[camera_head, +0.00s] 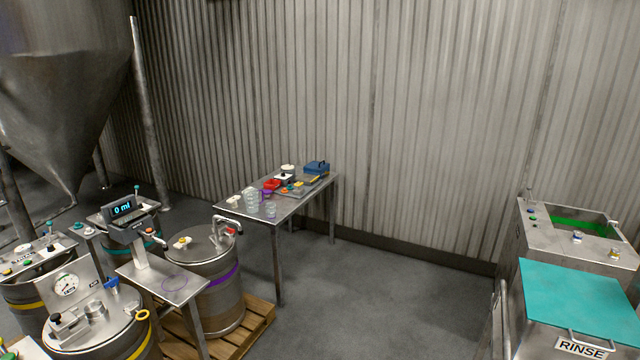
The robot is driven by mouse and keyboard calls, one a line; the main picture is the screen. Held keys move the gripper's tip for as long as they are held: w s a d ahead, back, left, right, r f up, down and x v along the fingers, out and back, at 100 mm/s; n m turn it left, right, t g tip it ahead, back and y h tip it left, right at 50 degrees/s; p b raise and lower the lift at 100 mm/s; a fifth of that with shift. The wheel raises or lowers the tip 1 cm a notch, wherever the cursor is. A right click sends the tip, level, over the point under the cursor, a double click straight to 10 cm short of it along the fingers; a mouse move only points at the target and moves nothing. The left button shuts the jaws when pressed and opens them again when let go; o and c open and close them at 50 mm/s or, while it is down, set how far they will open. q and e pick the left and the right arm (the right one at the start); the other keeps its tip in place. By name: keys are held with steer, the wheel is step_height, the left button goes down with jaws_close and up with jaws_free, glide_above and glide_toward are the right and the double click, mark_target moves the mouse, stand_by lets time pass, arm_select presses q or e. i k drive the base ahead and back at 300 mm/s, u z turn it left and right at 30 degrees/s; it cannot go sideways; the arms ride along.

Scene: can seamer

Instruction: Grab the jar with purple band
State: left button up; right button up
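No jar with a purple band shows clearly. Several small clear glass jars (270,210) stand at the front of the far steel table (292,208), and a small purple thing (265,194) is among them; I cannot tell whether it is a band on a jar. Two tiny jars sit on the right-hand steel machine, one with a blue band (577,237) and one with a yellowish band (614,253). The large steel keg with a purple band (222,280) stands on a pallet. Neither of my grippers is in view.
A steel stand with a "0 ml" display (122,210) and a keg with a gauge (66,285) crowd the left. The pallet (262,312) juts into the floor. A teal-lidded RINSE unit (580,300) stands at right. The middle floor (370,300) is clear.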

mark_target(271, 207)
steer(key=z, duration=0.15)
steer(key=i, duration=2.15)
steer(key=u, duration=0.5)
steer(key=i, duration=2.05)
steer(key=u, duration=0.7)
